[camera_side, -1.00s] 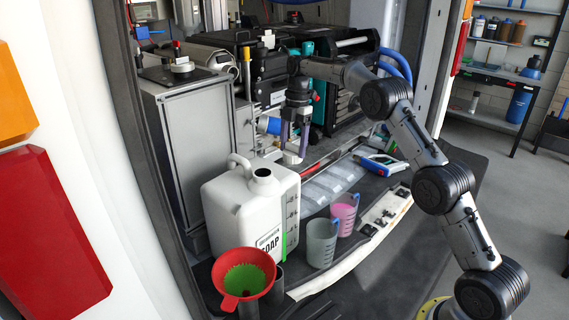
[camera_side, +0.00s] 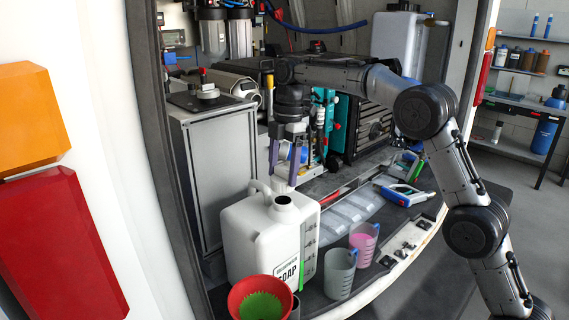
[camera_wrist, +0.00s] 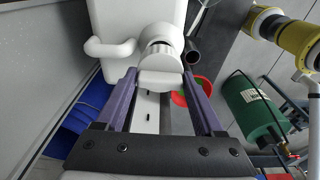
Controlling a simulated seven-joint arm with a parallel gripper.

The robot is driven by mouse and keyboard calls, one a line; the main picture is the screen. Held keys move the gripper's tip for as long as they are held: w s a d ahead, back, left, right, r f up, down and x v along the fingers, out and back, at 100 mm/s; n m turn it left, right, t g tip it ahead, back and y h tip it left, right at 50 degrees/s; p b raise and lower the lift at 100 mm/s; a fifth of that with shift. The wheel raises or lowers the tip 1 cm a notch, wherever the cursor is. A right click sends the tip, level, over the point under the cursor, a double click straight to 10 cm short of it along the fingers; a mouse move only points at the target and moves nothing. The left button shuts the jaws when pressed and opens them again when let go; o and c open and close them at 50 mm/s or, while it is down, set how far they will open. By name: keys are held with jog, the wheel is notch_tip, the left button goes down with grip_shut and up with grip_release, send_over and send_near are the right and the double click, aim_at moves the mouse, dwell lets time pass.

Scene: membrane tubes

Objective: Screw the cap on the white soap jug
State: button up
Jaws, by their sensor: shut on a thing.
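The white soap jug (camera_side: 262,235) stands upright on the bench in the side view, its dark round mouth (camera_side: 283,200) uncovered. My gripper (camera_side: 283,180) points down, just above and slightly behind that mouth. Its purple fingers are shut on a white cap, seen clearly in the wrist view (camera_wrist: 160,79). There the cap sits between the fingertips and overlaps the near part of the jug's neck (camera_wrist: 158,34). The jug's handle (camera_wrist: 108,47) is to the left of the neck. The cap appears apart from the neck; the exact gap is hard to tell.
A red funnel (camera_side: 240,290) with a green inside stands in front of the jug. A grey-green measuring cup (camera_side: 339,274) and a pink one (camera_side: 363,245) stand to its right. A grey cabinet (camera_side: 217,170) rises behind the jug on the left.

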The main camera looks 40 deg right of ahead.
aim_at(283, 186)
jog(key=shift+f, duration=2)
jog(key=shift+f, duration=0.35)
dwell(0.8)
jog(key=o, duration=1.3)
jog(key=shift+r, duration=3.5)
